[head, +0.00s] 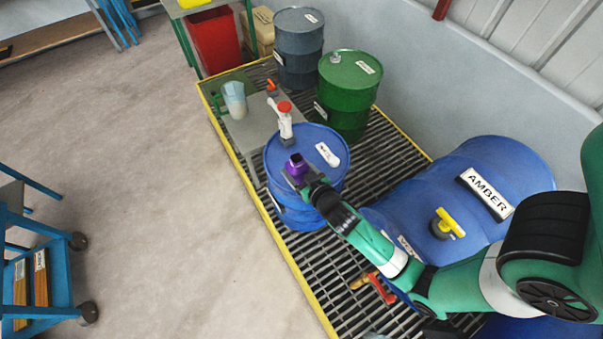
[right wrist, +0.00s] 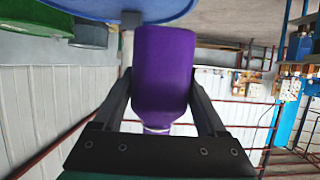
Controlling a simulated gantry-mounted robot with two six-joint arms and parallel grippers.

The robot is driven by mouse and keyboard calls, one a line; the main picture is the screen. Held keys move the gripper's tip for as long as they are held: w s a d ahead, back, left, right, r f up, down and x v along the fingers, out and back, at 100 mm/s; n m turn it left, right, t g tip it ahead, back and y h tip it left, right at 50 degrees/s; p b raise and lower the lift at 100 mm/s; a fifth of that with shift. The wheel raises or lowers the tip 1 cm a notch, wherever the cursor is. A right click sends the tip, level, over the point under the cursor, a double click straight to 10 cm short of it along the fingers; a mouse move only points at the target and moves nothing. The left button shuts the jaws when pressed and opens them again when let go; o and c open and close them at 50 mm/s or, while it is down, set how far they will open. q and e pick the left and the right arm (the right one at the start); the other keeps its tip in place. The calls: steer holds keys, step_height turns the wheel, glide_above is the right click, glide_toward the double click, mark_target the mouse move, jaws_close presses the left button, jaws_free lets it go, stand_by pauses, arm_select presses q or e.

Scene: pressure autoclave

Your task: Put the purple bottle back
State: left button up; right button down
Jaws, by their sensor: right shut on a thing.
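The purple bottle (head: 296,165) is at the end of my right arm in the head view, in front of the upper part of the standing blue drum (head: 290,208). My right gripper (head: 301,178) is shut on it. In the right wrist view the purple bottle (right wrist: 165,70) fills the space between the two fingers of my right gripper (right wrist: 163,88), with its narrow neck end towards the palm. The blue drum (right wrist: 120,10) shows at the top of that view. I cannot tell whether the bottle touches the drum. My left gripper is not in view.
A white pump with a red top (head: 285,120) stands behind the bottle. A jug (head: 235,100) stands on a grey stand (head: 245,128). A green drum (head: 347,95) and grey-blue drum (head: 299,45) stand behind. A large blue AMBER drum (head: 470,180) lies right.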

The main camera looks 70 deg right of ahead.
steer(key=d+f, duration=0.3)
steer(key=d+f+b, duration=0.1)
steer(key=f, duration=0.1)
steer(key=shift+w+d+f, duration=0.15)
steer(key=shift+w+f, duration=0.05)
steer(key=shift+w, duration=0.1)
steer(key=shift+d+f+b, duration=0.2)
steer(key=shift+f+b, duration=0.7)
steer(key=shift+f, duration=0.85)
steer(key=shift+f, duration=0.15)
jaws_free()
steer(key=shift+r, duration=0.25)
steer(key=p+v, duration=0.1)
steer(key=v, duration=1.1)
steer(key=shift+p, duration=0.3)
steer(key=shift+f, duration=0.1)
